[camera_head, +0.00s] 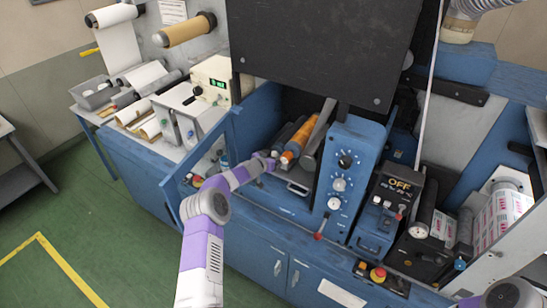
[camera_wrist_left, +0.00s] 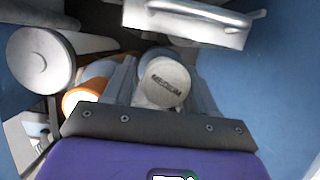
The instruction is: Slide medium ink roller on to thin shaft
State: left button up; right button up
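My left gripper (camera_head: 268,162) reaches into the blue bay at the near ends of several rollers. In the left wrist view, its two fingers (camera_wrist_left: 164,75) stand on both sides of a pale round end marked MEDIUM, the medium ink roller (camera_wrist_left: 165,82), and look shut on it. An orange roller (camera_head: 300,140) lies beside it and shows in the wrist view too (camera_wrist_left: 83,97). A larger grey roller (camera_head: 313,150) lies beyond the orange one; its end cap also shows in the wrist view (camera_wrist_left: 40,60). I cannot tell which part is the thin shaft. My right gripper is out of view.
A metal handle (camera_head: 298,188) sticks out by the bay, close to my left gripper (camera_wrist_left: 195,20). A blue control panel (camera_head: 350,175) stands right of the rollers. An open blue door (camera_head: 172,200) stands left of my arm. A dark cover (camera_head: 318,45) hangs above.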

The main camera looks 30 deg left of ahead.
pick_arm(q)
jog(key=o, duration=0.3)
jog(key=shift+f, duration=0.1)
jog(key=shift+s+f, duration=0.1)
jog(key=shift+f, duration=0.05)
jog(key=shift+b+v, duration=0.45)
jog(key=shift+v, duration=0.45)
jog(key=shift+d+r+b+v, duration=0.25)
jog(key=shift+b+v, duration=0.6)
jog(key=shift+v, duration=2)
jog(key=s+d+f+n+g+h+b, duration=0.1)
jog(key=s+d+f+g+b, duration=0.4)
jog(key=d+f, duration=0.55)
jog(key=s+d+f+n+h+b, duration=0.15)
jog(key=s+d+f+b, duration=0.25)
jog(key=s+d+f, duration=0.65)
jog(key=s+d+f+g+b, duration=0.4)
jog(key=s+f, duration=0.5)
jog(key=s, duration=0.4)
jog(key=s+d+f+n+g+b, duration=0.1)
jog(key=s+d+f+g+b, duration=0.3)
jog(key=s+f, duration=0.5)
jog(key=s, duration=0.4)
jog(key=shift+d, duration=0.25)
